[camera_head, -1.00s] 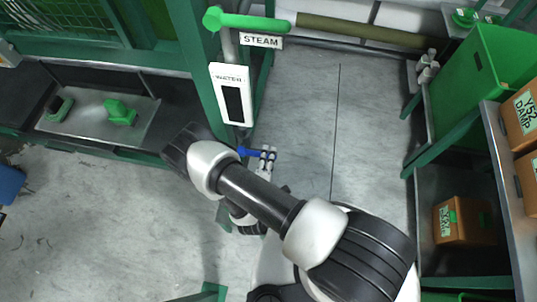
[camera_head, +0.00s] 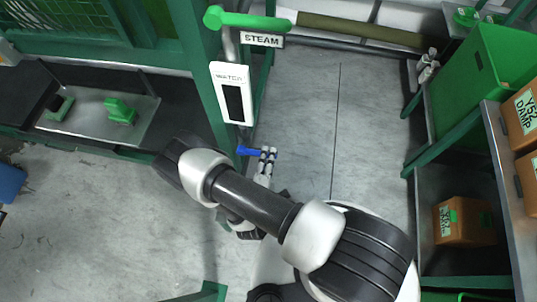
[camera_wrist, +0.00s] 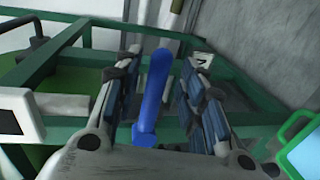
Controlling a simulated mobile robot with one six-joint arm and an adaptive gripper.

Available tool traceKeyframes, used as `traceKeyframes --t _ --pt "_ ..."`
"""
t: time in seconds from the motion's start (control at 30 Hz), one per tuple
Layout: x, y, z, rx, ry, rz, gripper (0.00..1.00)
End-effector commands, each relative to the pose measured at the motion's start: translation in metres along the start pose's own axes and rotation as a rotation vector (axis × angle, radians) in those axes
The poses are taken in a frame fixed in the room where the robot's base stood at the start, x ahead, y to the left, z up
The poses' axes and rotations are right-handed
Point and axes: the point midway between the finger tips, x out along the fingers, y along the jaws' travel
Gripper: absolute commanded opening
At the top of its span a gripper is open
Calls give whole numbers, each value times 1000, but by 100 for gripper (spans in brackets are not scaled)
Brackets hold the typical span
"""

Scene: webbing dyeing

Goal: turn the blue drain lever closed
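The blue drain lever (camera_head: 248,151) shows in the head view below the white WATER panel, with its right end at my gripper (camera_head: 267,154). In the wrist view the lever (camera_wrist: 153,95) stands up between the two fingers of my gripper (camera_wrist: 163,68). The fingers are apart, with visible gaps on both sides of the lever. I cannot tell whether either pad touches it. In the head view my arm partly hides the area below the lever.
The WATER panel (camera_head: 232,94) and a green STEAM handle (camera_head: 250,22) are on the green post above the lever. Green frame bars (camera_wrist: 55,48) surround the gripper in the wrist view. Open grey floor (camera_head: 300,105) lies right of the lever.

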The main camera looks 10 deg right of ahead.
Motion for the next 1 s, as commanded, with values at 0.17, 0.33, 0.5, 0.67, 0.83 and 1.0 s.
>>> traceKeyframes --t 0.17,0.33,0.5,0.67,0.83,1.0 --pt "-28 0 -2 -4 8 0 38" --pt "-47 0 -1 -3 5 0 38" --pt "-57 0 0 0 3 0 38" --pt "-59 0 0 1 0 1 38" --pt "-58 0 0 1 0 1 38" --pt "-58 0 0 0 1 1 38"
